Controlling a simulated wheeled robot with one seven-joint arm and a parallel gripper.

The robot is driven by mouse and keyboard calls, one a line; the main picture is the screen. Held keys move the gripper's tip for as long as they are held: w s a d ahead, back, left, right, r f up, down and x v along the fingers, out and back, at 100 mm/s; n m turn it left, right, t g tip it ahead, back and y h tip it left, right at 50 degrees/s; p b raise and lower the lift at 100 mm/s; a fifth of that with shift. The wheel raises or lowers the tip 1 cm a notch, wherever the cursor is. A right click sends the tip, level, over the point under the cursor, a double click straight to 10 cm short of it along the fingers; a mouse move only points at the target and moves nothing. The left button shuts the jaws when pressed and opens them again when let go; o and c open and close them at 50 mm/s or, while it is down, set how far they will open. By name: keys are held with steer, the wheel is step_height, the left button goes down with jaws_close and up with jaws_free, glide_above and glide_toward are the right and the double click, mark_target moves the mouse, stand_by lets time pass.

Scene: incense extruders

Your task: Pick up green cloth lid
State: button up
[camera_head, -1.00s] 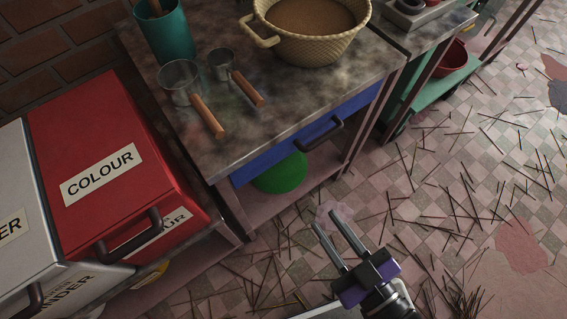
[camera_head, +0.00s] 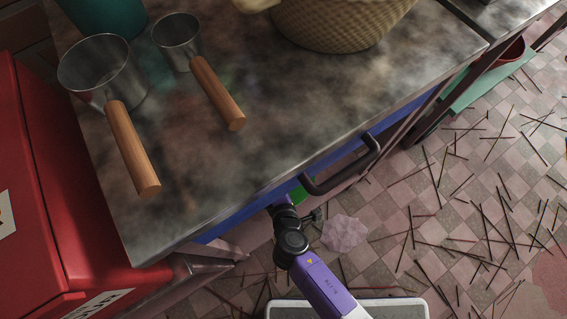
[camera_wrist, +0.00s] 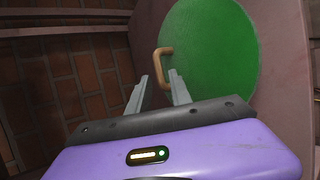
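The green cloth lid (camera_wrist: 208,45) is a large round disc with a small wooden loop handle (camera_wrist: 156,66) in the wrist view. In the head view only a sliver of green (camera_head: 299,194) shows below the table edge. My gripper (camera_wrist: 160,76) is open, with its two fingers pointing at the handle. The handle appears between or just beyond the fingertips, and I cannot tell whether they touch it. In the head view my gripper is hidden under the table.
Two metal cups (camera_head: 104,76) with wooden handles and a woven basket (camera_head: 335,22) stand on top. A red box (camera_head: 75,190) is at left. Sticks litter the floor at right.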

steer(key=shift+w+d+f, duration=0.1)
steer(key=shift+w+f, duration=0.05)
steer(key=shift+w, duration=0.15)
steer(key=b+x, duration=0.3)
steer(key=x, duration=0.4)
steer(key=shift+w, duration=0.15)
jaws_close()
stand_by(1.0)
